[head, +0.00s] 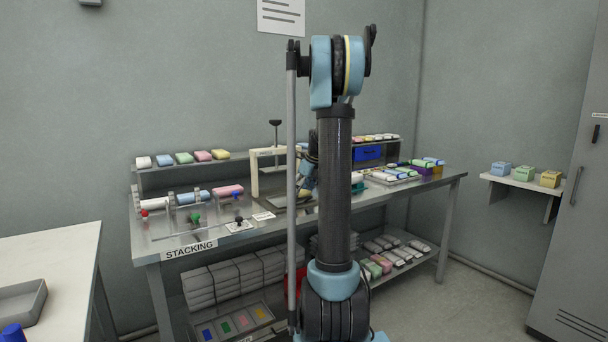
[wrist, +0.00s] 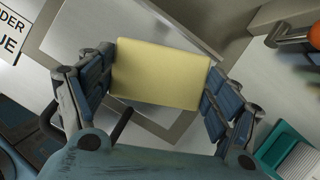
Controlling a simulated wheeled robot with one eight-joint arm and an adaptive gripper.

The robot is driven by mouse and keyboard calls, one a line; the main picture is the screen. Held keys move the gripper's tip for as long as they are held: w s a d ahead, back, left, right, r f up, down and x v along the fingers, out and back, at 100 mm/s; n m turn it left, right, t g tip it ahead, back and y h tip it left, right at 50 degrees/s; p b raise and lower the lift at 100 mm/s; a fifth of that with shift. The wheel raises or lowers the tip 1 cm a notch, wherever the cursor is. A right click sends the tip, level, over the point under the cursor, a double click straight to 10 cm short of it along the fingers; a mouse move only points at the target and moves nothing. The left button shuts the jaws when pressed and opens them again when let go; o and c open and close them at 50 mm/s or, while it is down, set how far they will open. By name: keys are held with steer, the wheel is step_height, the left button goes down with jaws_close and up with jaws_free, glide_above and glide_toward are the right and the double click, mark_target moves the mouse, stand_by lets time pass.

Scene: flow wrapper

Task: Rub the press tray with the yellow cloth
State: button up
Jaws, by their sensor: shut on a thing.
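The yellow cloth (wrist: 160,72) is a pale yellow folded block between the two fingers of my gripper (wrist: 160,85) in the wrist view. My gripper is shut on it, with a finger against its left and right sides. Under it lies a flat metal tray with a grey border (wrist: 72,50), which I take to be the press tray. The cloth covers part of this tray, and I cannot tell whether it touches it. In the head view my own arm hides most of the press; its cream frame (head: 254,172) and dark-topped handle (head: 275,135) show.
The steel bench (head: 178,240) marked STACKING carries coloured rolls (head: 193,197) at left and trays of packs (head: 390,178) at right. A white-and-teal item (wrist: 290,150) and an orange-tipped part (wrist: 314,37) lie right of my gripper. Floor is open at right.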

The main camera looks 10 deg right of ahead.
steer(key=shift+w+d, duration=0.25)
steer(key=shift+d, duration=0.5)
steer(key=shift+w+d+r, duration=0.1)
steer(key=shift+d, duration=0.1)
step_height(320, 180, up, 3)
steer(key=shift+a+f, duration=0.1)
steer(key=shift+f, duration=0.05)
steer(key=shift+r, duration=2.7)
